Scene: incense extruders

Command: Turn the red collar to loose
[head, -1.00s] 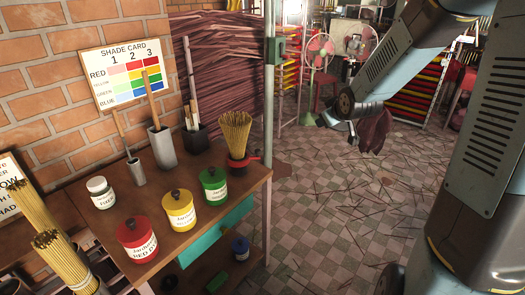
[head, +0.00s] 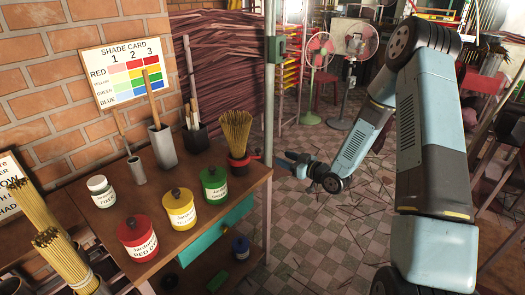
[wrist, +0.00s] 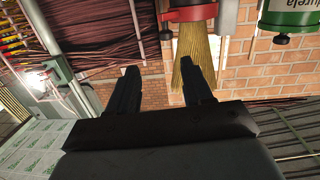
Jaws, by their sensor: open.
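The red collar (head: 245,160) sits around the base of an upright bundle of incense sticks (head: 236,132) at the right back corner of the wooden table, with a small lever or knob on its right. In the wrist view the picture is upside down, and the collar (wrist: 190,13) is at the top with a black knob (wrist: 165,33) beside it. My gripper (head: 292,158) is open and empty, to the right of the collar and apart from it. In the wrist view its two black fingers (wrist: 162,78) point toward the bundle; the right finger overlaps the sticks.
Red (head: 138,238), yellow (head: 180,208) and green (head: 214,185) jars stand on the table (head: 225,215), left of the collar. A thin metal post (head: 268,110) rises behind the table's right edge, near my gripper.

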